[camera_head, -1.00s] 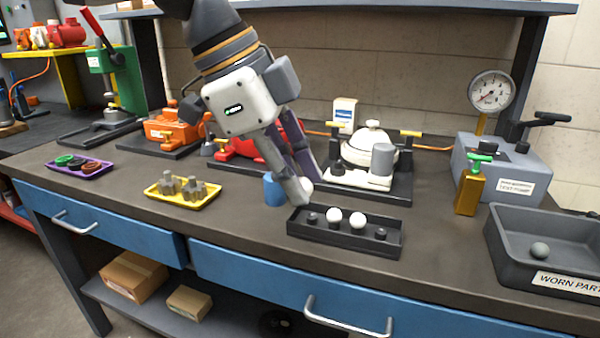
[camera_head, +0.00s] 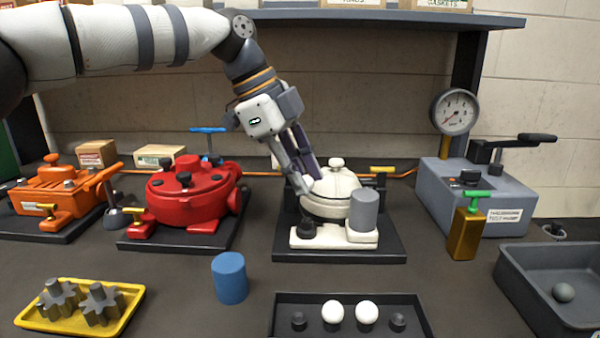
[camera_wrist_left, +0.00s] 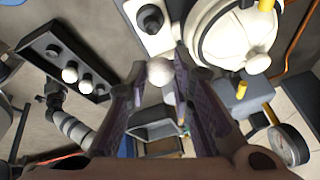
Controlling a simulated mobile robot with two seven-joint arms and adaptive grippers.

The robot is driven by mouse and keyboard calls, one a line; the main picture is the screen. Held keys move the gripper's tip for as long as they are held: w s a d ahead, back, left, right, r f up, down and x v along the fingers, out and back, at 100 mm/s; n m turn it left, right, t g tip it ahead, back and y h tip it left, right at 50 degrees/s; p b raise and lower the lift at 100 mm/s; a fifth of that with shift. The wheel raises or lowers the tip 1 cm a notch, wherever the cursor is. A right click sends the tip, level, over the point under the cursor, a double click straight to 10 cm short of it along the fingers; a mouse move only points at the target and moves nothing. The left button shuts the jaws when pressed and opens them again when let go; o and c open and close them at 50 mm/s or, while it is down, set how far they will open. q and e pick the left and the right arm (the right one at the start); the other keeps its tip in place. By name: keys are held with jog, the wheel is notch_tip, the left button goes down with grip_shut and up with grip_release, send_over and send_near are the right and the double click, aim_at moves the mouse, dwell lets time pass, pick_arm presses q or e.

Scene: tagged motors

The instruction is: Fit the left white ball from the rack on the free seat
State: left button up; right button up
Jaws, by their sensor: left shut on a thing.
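My left gripper (camera_head: 306,188) is over the left front of the white motor (camera_head: 328,208). A dark round stub (camera_head: 306,228), perhaps the seat, stands on the motor's white base below the gripper and also shows in the wrist view (camera_wrist_left: 150,18). The ball is apart from it. The dark rack (camera_head: 285,322) in front holds two white balls (camera_head: 333,312) (camera_head: 366,312) on its middle pegs; its outer pegs are bare.
A grey cylinder (camera_head: 363,210) stands at the motor's right front. The red motor (camera_head: 190,195) is to the left. A blue cylinder (camera_head: 230,278), a yellow tray of gears (camera_head: 128,312), a brass-coloured block (camera_head: 464,235) and a grey bin (camera_head: 520,285) stand around. Bench is clear between motor and rack.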

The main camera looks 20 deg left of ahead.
pick_arm(q)
jog(key=shift+w, duration=0.25)
jog(key=shift+f, duration=0.3)
jog(key=shift+d+f+b, duration=0.1)
jog(key=shift+f+b, duration=0.3)
jog(key=shift+f, duration=1.65)
pick_arm(e)
jog(key=shift+s+f, duration=0.55)
jog(key=shift+s, duration=0.05)
jog(key=shift+w+r, duration=0.2)
jog(key=shift+w, duration=0.05)
pick_arm(q)
jog(key=shift+r+p, duration=0.1)
jog(key=shift+p, duration=0.2)
pick_arm(e)
jog(key=shift+w+r, duration=0.15)
jog(key=shift+r, duration=0.05)
